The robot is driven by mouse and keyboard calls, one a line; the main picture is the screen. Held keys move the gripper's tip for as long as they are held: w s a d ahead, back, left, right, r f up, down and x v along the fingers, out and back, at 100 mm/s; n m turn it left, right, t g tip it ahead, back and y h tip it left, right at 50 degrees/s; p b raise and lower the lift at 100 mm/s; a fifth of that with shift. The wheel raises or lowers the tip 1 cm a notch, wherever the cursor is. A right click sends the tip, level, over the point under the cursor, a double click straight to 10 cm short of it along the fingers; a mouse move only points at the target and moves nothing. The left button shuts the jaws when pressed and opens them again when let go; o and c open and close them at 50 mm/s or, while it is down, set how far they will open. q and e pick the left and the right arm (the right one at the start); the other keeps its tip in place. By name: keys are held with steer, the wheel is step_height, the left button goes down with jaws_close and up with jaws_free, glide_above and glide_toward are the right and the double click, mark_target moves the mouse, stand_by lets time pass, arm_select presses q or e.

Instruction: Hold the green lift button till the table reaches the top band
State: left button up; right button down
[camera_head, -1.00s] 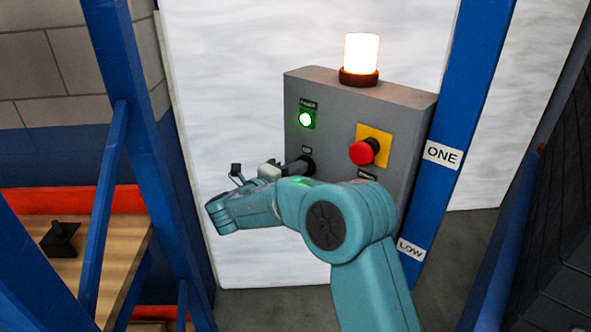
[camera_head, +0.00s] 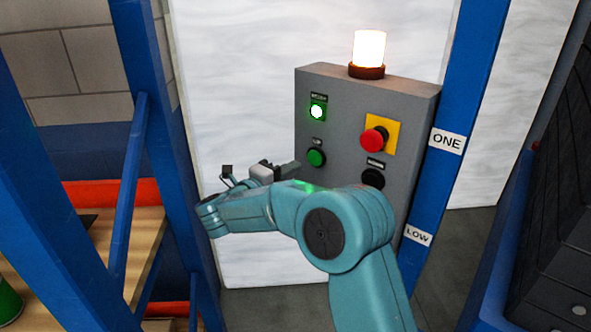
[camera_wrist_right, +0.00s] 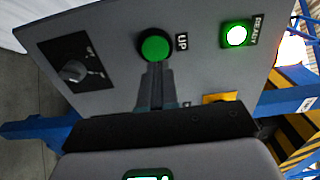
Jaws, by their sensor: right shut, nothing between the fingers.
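The green UP button (camera_head: 316,157) is on the grey control box (camera_head: 345,90), under the lit green READY lamp (camera_head: 317,112). The UP button also shows in the right wrist view (camera_wrist_right: 156,47). My right gripper (camera_head: 296,166) is shut and empty, its tips just left of the button in the head view. In the wrist view its fingers (camera_wrist_right: 154,75) point at the button and overlap its lower edge; contact cannot be told. Bands marked ONE (camera_head: 447,142) and LOW (camera_head: 418,236) are on the blue post. No lift table can be identified. My left gripper is out of view.
A red stop button (camera_head: 374,140) on a yellow plate and a black button (camera_head: 373,179) sit on the box's right side. A glowing beacon (camera_head: 369,50) stands on top. A wooden shelf (camera_head: 115,250) with blue posts is at the left. A selector switch (camera_wrist_right: 75,70) shows in the wrist view.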

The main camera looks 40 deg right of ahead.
steer(key=a+b, duration=0.1)
steer(key=a, duration=0.6)
steer(key=shift+s+f, duration=0.15)
steer(key=shift+s+a, duration=0.1)
stand_by(0.6)
